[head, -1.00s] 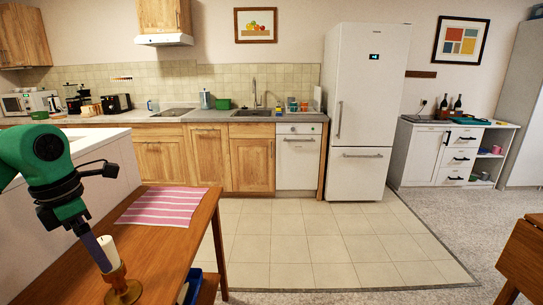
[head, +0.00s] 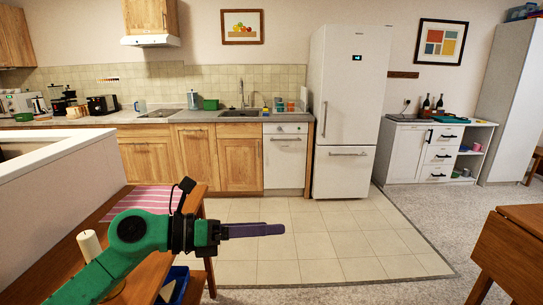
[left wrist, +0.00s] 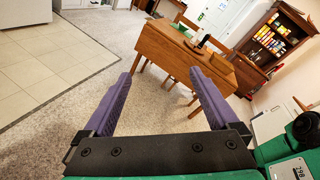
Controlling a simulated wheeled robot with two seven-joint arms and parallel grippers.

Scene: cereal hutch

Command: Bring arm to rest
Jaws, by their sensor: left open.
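My left arm is green and comes in from the lower left of the head view. Its left gripper (head: 255,230) has purple fingers and points to the right, over the tiled floor past the table's edge. In the left wrist view the two fingers of the left gripper (left wrist: 160,95) stand wide apart with nothing between them. My right gripper is not in either view.
A wooden table (head: 140,283) with a pink striped cloth (head: 145,199) and a candle (head: 91,248) is beside and under my left arm. A blue bin (head: 173,285) sits low beside it. Another wooden table (head: 515,250) stands right. Tiled floor between is clear.

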